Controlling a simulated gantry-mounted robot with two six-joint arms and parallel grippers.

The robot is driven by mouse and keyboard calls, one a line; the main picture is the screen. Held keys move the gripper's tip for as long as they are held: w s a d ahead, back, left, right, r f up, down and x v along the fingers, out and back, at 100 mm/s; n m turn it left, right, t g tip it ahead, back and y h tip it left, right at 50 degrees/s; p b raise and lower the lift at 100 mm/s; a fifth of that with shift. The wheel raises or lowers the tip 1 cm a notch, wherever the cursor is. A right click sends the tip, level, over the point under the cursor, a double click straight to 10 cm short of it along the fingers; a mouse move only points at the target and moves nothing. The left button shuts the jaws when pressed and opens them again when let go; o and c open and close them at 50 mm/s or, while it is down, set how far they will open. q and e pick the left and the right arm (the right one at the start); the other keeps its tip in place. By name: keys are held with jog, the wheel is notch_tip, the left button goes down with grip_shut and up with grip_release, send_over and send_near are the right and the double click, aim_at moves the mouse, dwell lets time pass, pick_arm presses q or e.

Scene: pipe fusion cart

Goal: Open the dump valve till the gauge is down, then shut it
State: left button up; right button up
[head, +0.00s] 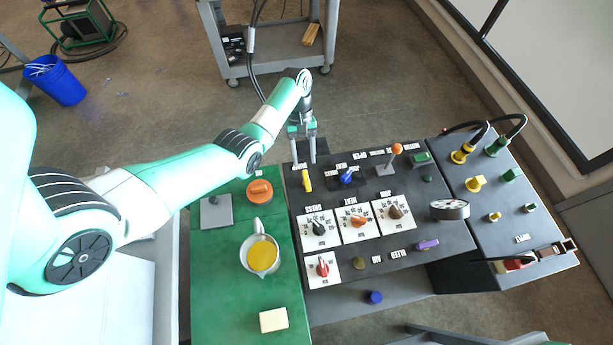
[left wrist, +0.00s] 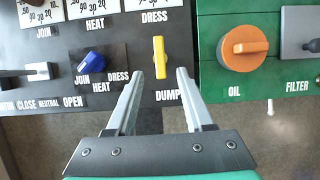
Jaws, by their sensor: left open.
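The yellow dump valve handle (head: 306,180) sits at the far left corner of the black panel. In the left wrist view the handle (left wrist: 159,57) stands lengthwise up the picture, above the DUMP label. My left gripper (head: 305,162) is open, its fingers pointing at the panel beside the handle. In the left wrist view the fingertips (left wrist: 160,74) spread to either side of the handle's lower end, with no visible contact. The round gauge (head: 449,209) stands at the panel's right; its needle is too small to read. My right gripper is not in view.
A blue knob (head: 347,177) and an orange-tipped lever (head: 392,158) are right of the handle. A grey cart (head: 275,58) stands beyond open floor.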

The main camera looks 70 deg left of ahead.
aim_at(306, 179)
pick_arm(q)
jog(key=b+x, duration=0.1)
jog(key=x, duration=0.6)
jog(key=shift+d+f+b, duration=0.15)
jog(key=shift+f+b, duration=0.2)
grip_shut()
